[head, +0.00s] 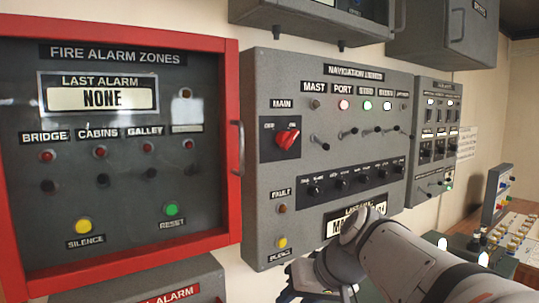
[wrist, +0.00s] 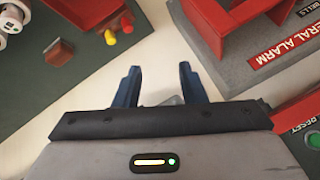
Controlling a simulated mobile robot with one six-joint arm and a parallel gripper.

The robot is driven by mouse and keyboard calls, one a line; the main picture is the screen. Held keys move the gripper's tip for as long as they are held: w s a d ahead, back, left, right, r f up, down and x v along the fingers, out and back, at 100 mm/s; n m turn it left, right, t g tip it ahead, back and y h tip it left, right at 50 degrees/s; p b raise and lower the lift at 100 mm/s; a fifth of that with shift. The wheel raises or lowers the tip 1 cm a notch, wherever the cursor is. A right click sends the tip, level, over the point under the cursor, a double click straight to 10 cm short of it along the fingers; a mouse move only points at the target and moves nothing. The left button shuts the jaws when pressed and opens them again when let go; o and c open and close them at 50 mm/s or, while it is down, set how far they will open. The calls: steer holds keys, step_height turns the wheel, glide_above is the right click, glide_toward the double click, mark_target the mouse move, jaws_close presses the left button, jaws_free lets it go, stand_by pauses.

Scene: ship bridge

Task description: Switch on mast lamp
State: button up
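The navigation lights panel (head: 262,215) is a grey box on the wall in the middle of the head view. Its mast lamp (head: 316,104) looks dark, while the port lamp beside it glows red and two further lamps glow. The mast toggle switch (head: 318,142) is below the mast lamp; its lever sticks out and I cannot tell its position. My gripper (head: 300,285) is below the panel, partly hidden by my arm. In the wrist view my gripper (wrist: 160,85) shows two dark blue fingers apart, with nothing between them.
The red-framed fire alarm panel (head: 232,100) stands at the left. A smaller grey panel (head: 432,135) is at the right. A general alarm box (wrist: 265,65) shows at the right in the wrist view. A console with coloured knobs (head: 515,235) is at the far right.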

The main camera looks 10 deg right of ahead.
steer(key=w+d+r+n+t+y+b, duration=0.1)
steer(key=w+d+r+t, duration=0.25)
steer(key=r, duration=0.35)
steer(key=w+d+r+t+y+b, duration=0.1)
steer(key=w+d+r+t+y, duration=0.1)
steer(key=w+d+r, duration=0.4)
steer(key=n+t+y+b, duration=0.1)
steer(key=n+t+b, duration=0.1)
steer(key=t, duration=0.3)
glide_toward(329, 146)
steer(key=x, duration=0.4)
steer(key=p+x, duration=0.2)
steer(key=x, duration=0.4)
steer(key=shift+w+a, duration=0.15)
steer(key=shift+w, duration=0.15)
steer(key=shift+w+a+p, duration=0.2)
steer(key=shift+w+p, duration=0.1)
steer(key=shift+w, duration=0.1)
steer(key=shift+c, duration=0.3)
jaws_close()
